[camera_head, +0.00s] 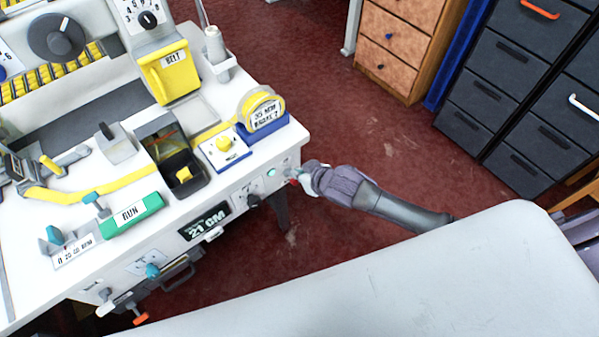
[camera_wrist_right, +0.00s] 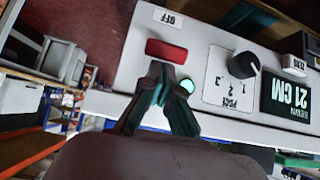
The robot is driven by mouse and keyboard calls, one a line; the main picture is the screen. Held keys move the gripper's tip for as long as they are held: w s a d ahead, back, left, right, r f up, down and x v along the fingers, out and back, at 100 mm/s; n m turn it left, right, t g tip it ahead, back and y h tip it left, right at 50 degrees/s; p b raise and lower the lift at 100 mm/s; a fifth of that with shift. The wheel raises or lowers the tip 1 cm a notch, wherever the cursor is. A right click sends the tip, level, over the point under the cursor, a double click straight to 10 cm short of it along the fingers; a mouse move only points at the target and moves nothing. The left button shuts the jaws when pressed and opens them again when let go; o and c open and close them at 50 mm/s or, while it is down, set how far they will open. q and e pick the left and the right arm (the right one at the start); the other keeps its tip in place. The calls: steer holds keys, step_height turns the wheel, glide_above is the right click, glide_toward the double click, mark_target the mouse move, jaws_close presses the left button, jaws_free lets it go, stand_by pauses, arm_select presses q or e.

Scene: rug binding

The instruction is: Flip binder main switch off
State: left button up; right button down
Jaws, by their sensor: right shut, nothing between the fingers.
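The binder (camera_head: 60,150) is a white bench machine at the left of the head view. On its front panel a red rocker switch (camera_wrist_right: 166,51) shows in the right wrist view, with an OFF label (camera_wrist_right: 168,18) beside it and a lit teal lamp (camera_wrist_right: 186,86) near it. My right gripper (camera_head: 301,178) is shut and empty, at the right end of that panel. In the wrist view its fingertips (camera_wrist_right: 163,72) are close to the red switch; I cannot tell if they touch it. In the head view the gripper mostly hides the switch. My left gripper is not in view.
A black knob (camera_wrist_right: 243,65) and a 21 CM display (camera_wrist_right: 289,98) sit farther along the panel. A tape roll on a blue holder (camera_head: 272,133) stands on the bench corner above. Wooden drawers (camera_head: 395,45) and dark cabinets (camera_head: 520,95) stand behind. Red floor between is clear.

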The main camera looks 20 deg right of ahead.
arm_select(q)
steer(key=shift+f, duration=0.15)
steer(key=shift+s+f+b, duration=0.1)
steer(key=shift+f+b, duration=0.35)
steer(key=shift+b, duration=0.15)
arm_select(e)
steer(key=shift+s+f+t, duration=0.2)
steer(key=shift+f+t, duration=0.1)
steer(key=shift+t, duration=0.1)
arm_select(q)
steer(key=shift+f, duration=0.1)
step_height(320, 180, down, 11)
steer(key=b, duration=1.1)
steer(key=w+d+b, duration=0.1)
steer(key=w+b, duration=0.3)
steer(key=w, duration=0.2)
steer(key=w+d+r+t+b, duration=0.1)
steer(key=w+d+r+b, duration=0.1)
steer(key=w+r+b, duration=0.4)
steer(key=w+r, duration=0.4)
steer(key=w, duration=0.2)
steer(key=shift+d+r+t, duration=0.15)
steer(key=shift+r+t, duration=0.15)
arm_select(e)
step_height(320, 180, down, 7)
steer(key=s+d+t+y, duration=0.1)
steer(key=s+t+y, duration=0.1)
steer(key=t, duration=0.7)
steer(key=shift+y, duration=0.9)
